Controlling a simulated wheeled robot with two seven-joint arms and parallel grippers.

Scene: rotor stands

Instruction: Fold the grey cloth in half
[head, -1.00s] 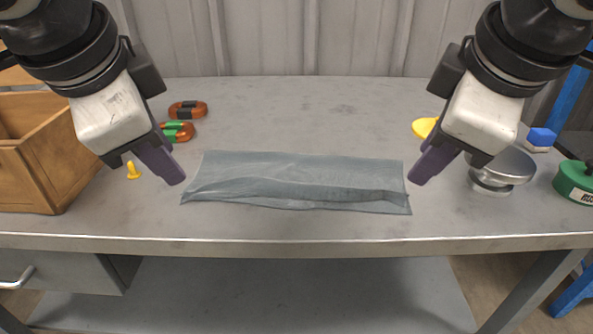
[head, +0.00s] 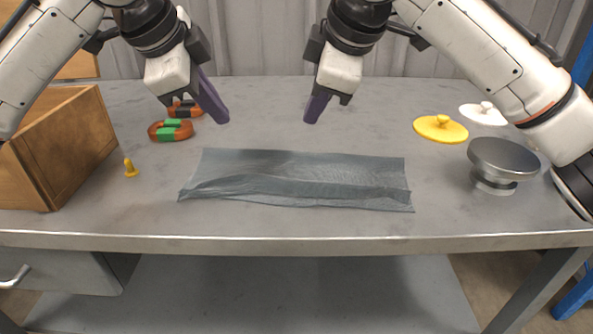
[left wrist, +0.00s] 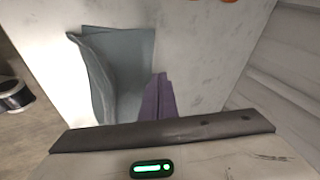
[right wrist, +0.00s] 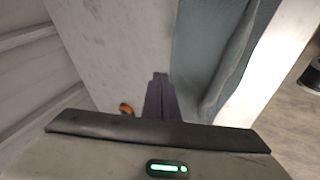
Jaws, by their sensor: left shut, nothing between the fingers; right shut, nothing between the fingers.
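The grey cloth (head: 300,170) lies as a wide, short strip on the table, near its front edge. A raised, wrinkled fold runs along its front part, and the lower layer shows in front of it. It also shows in the left wrist view (left wrist: 128,62) and in the right wrist view (right wrist: 205,50). My left gripper (head: 222,120) is shut and empty, above the table behind the cloth's left part. My right gripper (head: 310,120) is shut and empty, behind the cloth's middle. Neither gripper appears to touch the cloth.
A wooden box (head: 70,150) stands at the left, with a small yellow peg (head: 130,169) beside it. At the right are a yellow lidded disc (head: 440,129), a white one (head: 484,113) and a metal round stand (head: 500,160).

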